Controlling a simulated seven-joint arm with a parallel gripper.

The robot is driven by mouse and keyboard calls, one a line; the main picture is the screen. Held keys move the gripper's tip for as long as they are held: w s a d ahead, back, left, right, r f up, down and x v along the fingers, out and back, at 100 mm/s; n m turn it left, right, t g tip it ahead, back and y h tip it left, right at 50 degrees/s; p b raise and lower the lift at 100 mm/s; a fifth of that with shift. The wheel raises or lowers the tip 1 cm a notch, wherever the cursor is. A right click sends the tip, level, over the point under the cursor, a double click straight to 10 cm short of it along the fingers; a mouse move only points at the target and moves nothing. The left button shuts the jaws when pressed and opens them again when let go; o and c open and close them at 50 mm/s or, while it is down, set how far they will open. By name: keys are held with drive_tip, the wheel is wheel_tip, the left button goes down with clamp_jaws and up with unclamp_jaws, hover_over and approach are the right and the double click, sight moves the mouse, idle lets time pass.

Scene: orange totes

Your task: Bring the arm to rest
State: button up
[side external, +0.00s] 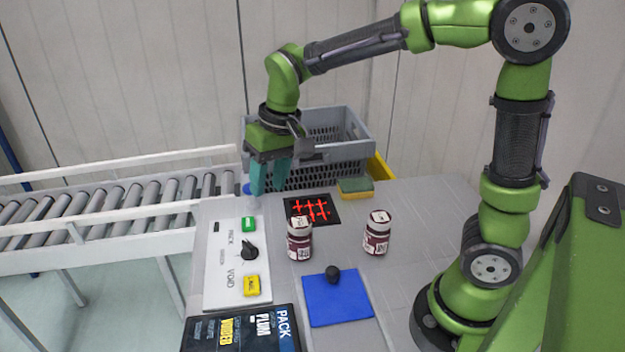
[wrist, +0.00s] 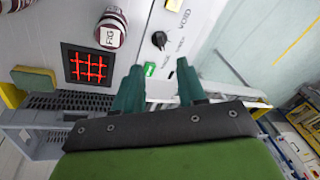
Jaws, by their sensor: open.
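My gripper (side external: 270,190) is open, with its two teal fingers pointing down and nothing between them. In the side view it hangs above the back of the table, in front of the grey crate (side external: 345,120) and near the green button (side external: 249,224). In the wrist view the fingers of my gripper (wrist: 158,92) are spread apart, with the control panel (wrist: 180,35) beyond them. My arm reaches over from the right, bent at the elbow.
Two labelled jars (side external: 299,238) (side external: 377,232) stand on the table by a red-lit grid (side external: 311,209). A sponge (side external: 355,188) lies by the crate. A roller conveyor (side external: 110,210) runs left. A dark sign (side external: 240,331) is in front.

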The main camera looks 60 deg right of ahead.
drive_tip(key=s+d+r+t, duration=0.1)
drive_tip(key=s+r+t, duration=0.1)
drive_tip(key=s, duration=0.5)
drive_tip(key=s+d+r+m+t, duration=0.1)
drive_tip(key=s+d+r+t, duration=0.1)
drive_tip(key=s, duration=0.4)
drive_tip(key=shift+s+t+y, duration=0.3)
drive_tip(key=shift+s+t, duration=0.1)
drive_tip(key=shift+t, duration=0.2)
